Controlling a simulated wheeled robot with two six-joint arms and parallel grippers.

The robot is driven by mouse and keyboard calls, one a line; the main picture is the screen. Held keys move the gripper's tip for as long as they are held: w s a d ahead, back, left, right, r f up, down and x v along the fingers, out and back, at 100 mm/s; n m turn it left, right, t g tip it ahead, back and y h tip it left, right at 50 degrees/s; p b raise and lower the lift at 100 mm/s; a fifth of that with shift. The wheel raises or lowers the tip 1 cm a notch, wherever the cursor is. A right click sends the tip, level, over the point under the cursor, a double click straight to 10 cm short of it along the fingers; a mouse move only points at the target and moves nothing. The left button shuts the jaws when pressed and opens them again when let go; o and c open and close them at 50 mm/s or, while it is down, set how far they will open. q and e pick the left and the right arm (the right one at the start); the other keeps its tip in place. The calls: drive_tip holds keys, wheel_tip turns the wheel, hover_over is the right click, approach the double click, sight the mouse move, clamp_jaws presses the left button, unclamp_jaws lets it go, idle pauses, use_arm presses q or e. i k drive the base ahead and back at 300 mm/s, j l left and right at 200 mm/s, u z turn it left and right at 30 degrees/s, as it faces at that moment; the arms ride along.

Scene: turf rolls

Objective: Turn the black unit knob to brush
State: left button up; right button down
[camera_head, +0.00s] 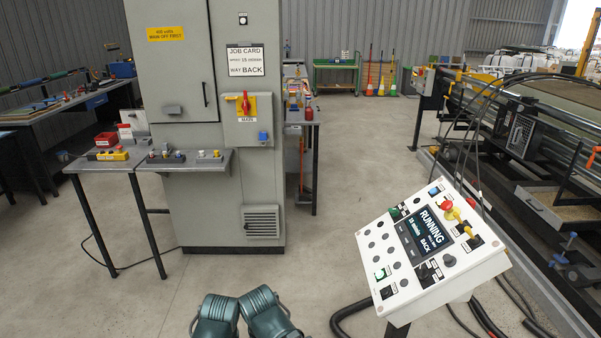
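A white sloped control panel (372,254) stands on a post at the lower right. Its dark screen (425,235) reads RUNNING, with BACK in smaller text lower down. Black knobs sit at the panel's lower left (388,292), below the screen (429,272) and on the right side (468,241). Their labels are too small to read, so I cannot tell which is the unit knob or where it points. A red button with a yellow part (447,209) is at the top right. Two teal links of mine show at the bottom edge. Neither gripper is visible.
A grey cabinet (185,205) with a job card (246,60) and a red-yellow main switch (241,104) stands left of centre. A grey shelf table (88,164) holds small control boxes. A long machine (548,120) fills the right. Clear floor (340,150) lies between.

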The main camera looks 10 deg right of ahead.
sight(423, 273)
drive_tip(key=l+z, duration=0.1)
drive_tip(key=z, duration=0.85)
drive_tip(key=i+l+z, duration=0.1)
drive_tip(key=z, duration=0.4)
